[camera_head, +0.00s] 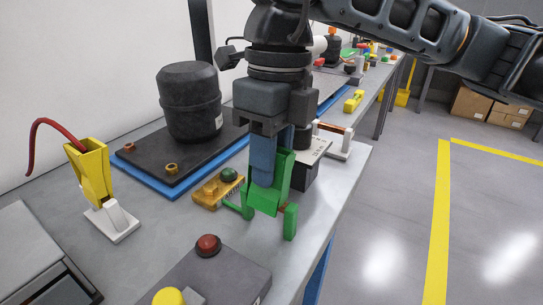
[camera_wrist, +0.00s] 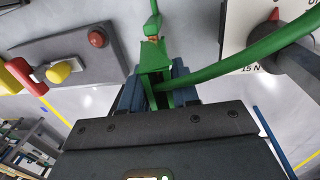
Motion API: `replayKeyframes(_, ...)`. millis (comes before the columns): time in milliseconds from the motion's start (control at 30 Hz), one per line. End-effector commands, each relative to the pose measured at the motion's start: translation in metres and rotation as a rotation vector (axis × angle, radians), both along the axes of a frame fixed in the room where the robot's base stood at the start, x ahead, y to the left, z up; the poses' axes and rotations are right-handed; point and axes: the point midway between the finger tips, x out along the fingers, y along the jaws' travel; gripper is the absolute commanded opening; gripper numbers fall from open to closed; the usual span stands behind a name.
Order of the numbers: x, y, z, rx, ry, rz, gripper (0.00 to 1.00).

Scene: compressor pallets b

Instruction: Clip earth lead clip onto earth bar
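My gripper (camera_head: 268,165) points down over the bench with its blue fingers shut on the green earth lead clip (camera_head: 268,203). The clip hangs with its lower parts close above the bench; whether it touches the top I cannot tell. In the wrist view the green clip (camera_wrist: 155,72) sits between the fingers, with a small copper-coloured part near its far end, and a green lead runs off to the right. A copper-coloured bar on white supports (camera_head: 334,129), likely the earth bar, is behind and right of my gripper, apart from the clip and partly hidden.
A yellow clip with a red lead (camera_head: 92,172) stands on a white holder at left. A black compressor (camera_head: 190,103) sits on a dark plate behind. A brass part (camera_head: 213,192), a grey button box (camera_head: 215,278) and a dial device (camera_head: 308,165) surround my gripper.

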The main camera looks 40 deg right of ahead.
Motion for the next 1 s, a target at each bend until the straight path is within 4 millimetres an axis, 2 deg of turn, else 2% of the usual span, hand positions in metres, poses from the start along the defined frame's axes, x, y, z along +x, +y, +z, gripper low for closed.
replayKeyframes(167,0.0000,0.0000,0.0001,0.000,0.000,0.000,0.25)
replayKeyframes(200,0.0000,0.0000,0.0001,0.000,0.000,0.000,0.33)
replayKeyframes(500,0.0000,0.0000,0.0001,0.000,0.000,0.000,0.60)
replayKeyframes(1000,0.0000,0.0000,0.0017,0.000,0.000,0.000,0.60)
